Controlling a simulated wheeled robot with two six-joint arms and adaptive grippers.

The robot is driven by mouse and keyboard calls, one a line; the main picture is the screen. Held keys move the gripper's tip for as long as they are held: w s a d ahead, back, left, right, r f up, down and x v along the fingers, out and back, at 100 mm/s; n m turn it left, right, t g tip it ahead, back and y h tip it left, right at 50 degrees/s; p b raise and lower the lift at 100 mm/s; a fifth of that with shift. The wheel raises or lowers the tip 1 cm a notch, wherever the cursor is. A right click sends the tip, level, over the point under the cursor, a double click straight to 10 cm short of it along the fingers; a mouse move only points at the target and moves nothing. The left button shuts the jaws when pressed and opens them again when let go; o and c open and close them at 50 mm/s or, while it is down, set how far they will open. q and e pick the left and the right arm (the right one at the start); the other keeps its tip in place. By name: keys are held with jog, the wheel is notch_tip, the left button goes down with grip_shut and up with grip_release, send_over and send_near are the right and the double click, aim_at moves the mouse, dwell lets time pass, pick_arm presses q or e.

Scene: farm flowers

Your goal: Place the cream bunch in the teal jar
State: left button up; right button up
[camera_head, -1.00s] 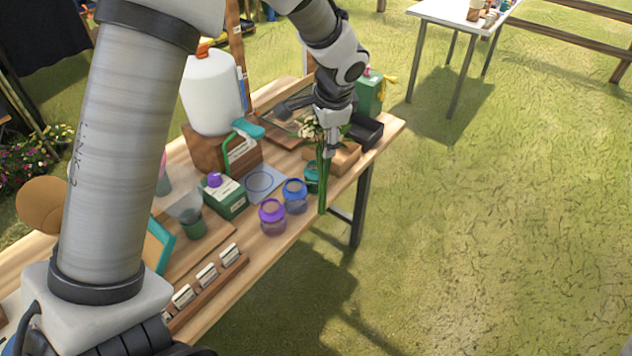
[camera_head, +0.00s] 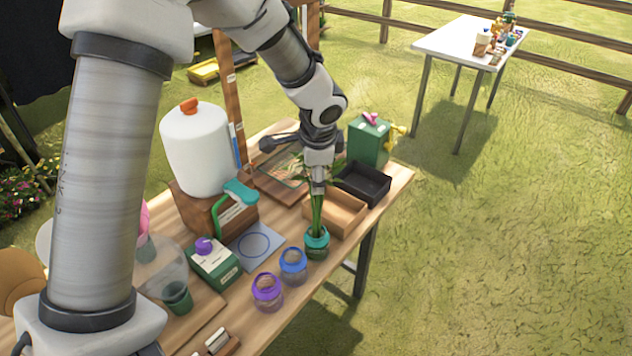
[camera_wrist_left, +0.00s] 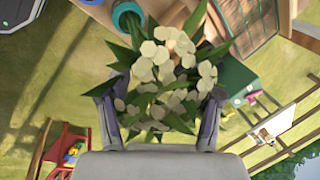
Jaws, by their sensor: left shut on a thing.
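The cream bunch has pale flowers, dark leaves and long green stems (camera_head: 317,210). My left gripper (camera_head: 318,186) is shut on it above the teal jar and holds it nearly upright. The teal jar (camera_head: 317,245) stands near the table's front edge. The lower stems meet the jar's mouth in the head view; I cannot tell how deep they reach. In the left wrist view the cream flowers (camera_wrist_left: 172,75) fill the space between the fingers (camera_wrist_left: 160,105) and hide the stems. My right gripper is not in view.
Blue (camera_head: 293,262) and purple (camera_head: 267,290) jars stand left of the teal jar. An open wooden box (camera_head: 345,213) and a black tray (camera_head: 365,183) are behind it to the right. A green carton (camera_head: 215,262) and a white tank (camera_head: 196,145) stand further left.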

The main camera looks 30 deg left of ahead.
pick_arm(q)
jog(key=shift+x, duration=0.8)
jog(key=shift+s+d+r, duration=0.15)
jog(key=shift+s+d, duration=0.25)
jog(key=o, duration=1.4)
jog(key=shift+a+f, duration=0.1)
jog(key=shift+f, duration=0.15)
jog(key=shift+c, duration=0.2)
jog(key=shift+o, duration=1)
jog(key=shift+w, duration=0.15)
